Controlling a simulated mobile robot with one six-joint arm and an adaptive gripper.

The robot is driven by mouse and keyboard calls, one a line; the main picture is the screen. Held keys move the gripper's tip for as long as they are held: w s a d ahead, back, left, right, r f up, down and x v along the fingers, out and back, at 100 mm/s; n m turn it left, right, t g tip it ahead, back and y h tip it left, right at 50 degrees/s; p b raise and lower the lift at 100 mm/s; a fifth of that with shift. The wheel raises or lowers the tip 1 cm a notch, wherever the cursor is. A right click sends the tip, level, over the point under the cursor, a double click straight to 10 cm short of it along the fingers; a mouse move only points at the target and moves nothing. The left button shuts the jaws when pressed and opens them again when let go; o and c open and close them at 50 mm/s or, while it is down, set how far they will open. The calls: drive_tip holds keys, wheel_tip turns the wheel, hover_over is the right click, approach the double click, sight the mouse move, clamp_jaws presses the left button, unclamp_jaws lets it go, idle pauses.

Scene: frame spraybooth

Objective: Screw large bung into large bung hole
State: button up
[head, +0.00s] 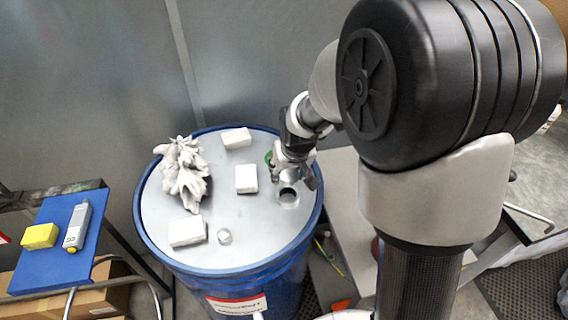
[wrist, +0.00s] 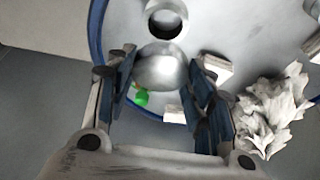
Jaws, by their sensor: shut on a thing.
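My gripper (head: 296,172) is over the right part of the drum's lid. In the wrist view its two fingers (wrist: 163,72) are shut on a rounded silvery bung (wrist: 160,70), the large bung. I cannot tell how high the bung is above the lid. The bung is not clear in the head view.
The blue drum (head: 262,276) has a pale lid bearing white blocks (head: 187,231), a crumpled whitish clump (head: 184,172) and a small cap (head: 224,236). A green thing (wrist: 141,98) lies near my gripper. A blue board (head: 50,262) holds a yellow block (head: 40,236) and a grey device (head: 77,227).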

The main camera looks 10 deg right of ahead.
sight(289, 183)
drive_tip(key=shift+a, duration=0.1)
drive_tip(key=shift+d, duration=0.25)
drive_tip(key=shift+f, duration=0.1)
drive_tip(key=shift+a+f+b, duration=0.1)
drive_tip(key=shift+f+b, duration=1.9)
drive_tip(key=shift+f, duration=0.35)
drive_tip(key=shift+f+b, duration=0.9)
drive_tip(key=shift+f, duration=0.1)
drive_tip(key=o, duration=0.5)
drive_tip(key=c, duration=0.3)
drive_tip(key=shift+c, duration=0.3)
